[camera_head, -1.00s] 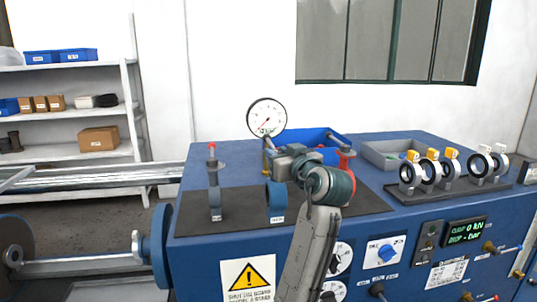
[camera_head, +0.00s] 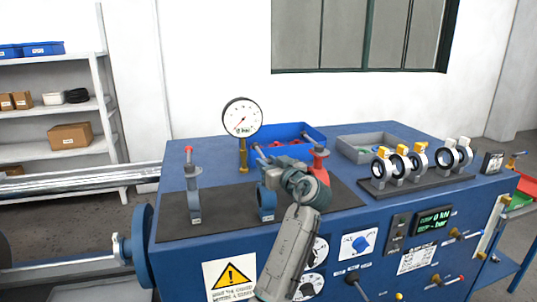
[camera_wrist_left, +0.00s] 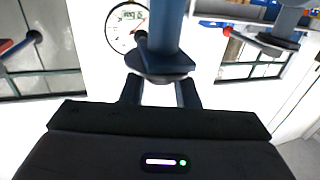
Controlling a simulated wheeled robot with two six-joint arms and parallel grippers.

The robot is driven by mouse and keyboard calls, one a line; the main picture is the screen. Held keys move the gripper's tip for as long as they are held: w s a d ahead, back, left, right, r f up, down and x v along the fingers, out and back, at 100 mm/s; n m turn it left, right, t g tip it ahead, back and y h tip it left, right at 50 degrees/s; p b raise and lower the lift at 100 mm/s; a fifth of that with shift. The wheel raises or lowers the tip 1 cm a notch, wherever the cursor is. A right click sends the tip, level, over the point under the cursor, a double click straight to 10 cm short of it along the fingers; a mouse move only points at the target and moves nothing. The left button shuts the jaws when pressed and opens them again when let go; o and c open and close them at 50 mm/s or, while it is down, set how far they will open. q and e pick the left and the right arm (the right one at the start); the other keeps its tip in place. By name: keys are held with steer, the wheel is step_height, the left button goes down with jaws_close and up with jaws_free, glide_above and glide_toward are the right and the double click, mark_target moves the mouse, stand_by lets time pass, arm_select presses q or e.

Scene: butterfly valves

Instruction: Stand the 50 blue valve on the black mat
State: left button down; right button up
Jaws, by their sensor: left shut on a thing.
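My left gripper (camera_head: 276,178) is shut on the blue valve (camera_head: 266,203), a blue ring body with a small white label whose print I cannot read. The ring is upright over the front middle of the black mat (camera_head: 225,212); I cannot tell whether its foot bears on the mat. My gripper hides the top of this valve in the head view. In the left wrist view the blue valve (camera_wrist_left: 166,38) lies between the two dark fingers (camera_wrist_left: 160,92). My right gripper is not in view.
A red-handled valve (camera_head: 193,182) stands left on the mat, and a red valve (camera_head: 320,165) stands to the right. A pressure gauge (camera_head: 242,117), a blue bin (camera_head: 300,130) and a grey tray (camera_head: 362,145) are behind. Several ring valves (camera_head: 400,162) stand in a rack at right.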

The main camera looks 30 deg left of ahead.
arm_select(q)
steer(key=shift+r, duration=0.15)
steer(key=c, duration=1.5)
jaws_free()
steer(key=shift+d+f, duration=0.1)
steer(key=shift+f, duration=0.1)
steer(key=shift+c, duration=0.2)
steer(key=o, duration=0.4)
steer(key=shift+s+r, duration=0.1)
steer(key=shift+r, duration=0.05)
steer(key=shift+d+f+b, duration=0.2)
steer(key=shift+d+b, duration=0.1)
steer(key=shift+b, duration=0.05)
steer(key=b+v, duration=0.6)
steer(key=v, duration=0.5)
steer(key=shift+s+d+r, duration=0.15)
steer(key=shift+d+r, duration=0.05)
steer(key=shift+f, duration=0.1)
